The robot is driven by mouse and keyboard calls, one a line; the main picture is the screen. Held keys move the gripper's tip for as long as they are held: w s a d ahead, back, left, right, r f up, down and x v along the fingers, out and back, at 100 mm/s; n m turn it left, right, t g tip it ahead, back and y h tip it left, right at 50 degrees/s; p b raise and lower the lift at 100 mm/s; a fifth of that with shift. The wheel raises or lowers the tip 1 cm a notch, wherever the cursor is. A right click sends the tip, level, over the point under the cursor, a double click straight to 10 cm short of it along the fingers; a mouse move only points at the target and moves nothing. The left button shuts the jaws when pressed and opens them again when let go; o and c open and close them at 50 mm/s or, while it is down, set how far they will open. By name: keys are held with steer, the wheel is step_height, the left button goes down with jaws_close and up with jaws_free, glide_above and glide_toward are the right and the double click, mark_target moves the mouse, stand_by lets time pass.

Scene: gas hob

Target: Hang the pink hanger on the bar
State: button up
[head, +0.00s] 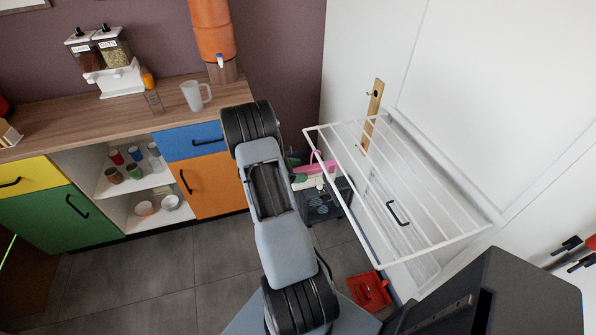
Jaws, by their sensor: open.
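The pink hanger (314,168) shows just right of my arm, above a dark crate-like box. Its hook overlaps the left edge of the white rack in the picture; I cannot tell whether it touches a bar. Part of the hanger may be hidden behind my arm. The white wall-mounted rack (447,241) with several parallel bars stands out from the white wall at the right. My gripper does not show; only my grey and black arm links are seen, rising through the middle of the view.
The dark box (322,208) stands on the floor below the rack. A red dustpan-like item (369,290) lies near the wall. The grey floor (150,275) at left is clear.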

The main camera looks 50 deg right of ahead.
steer(key=b+v, duration=0.1)
steer(key=v, duration=1.3)
steer(key=shift+d+f, duration=0.1)
steer(key=shift+f, duration=0.05)
steer(key=s+a+f+m+t+y, duration=0.15)
steer(key=s+a+m+y, duration=0.25)
steer(key=a+m+y, duration=0.45)
steer(key=s+a+r+m+t+y, duration=0.1)
steer(key=s+a+r+t, duration=0.2)
steer(key=a+r+t, duration=0.2)
steer(key=s+a+r+m+t+y, duration=0.1)
steer(key=s+a+r+t, duration=0.2)
steer(key=a+r, duration=0.6)
steer(key=a+t, duration=0.2)
steer(key=a, duration=0.2)
steer(key=shift+s+a+r, duration=0.25)
steer(key=shift+a, duration=0.15)
steer(key=shift+c, duration=0.4)
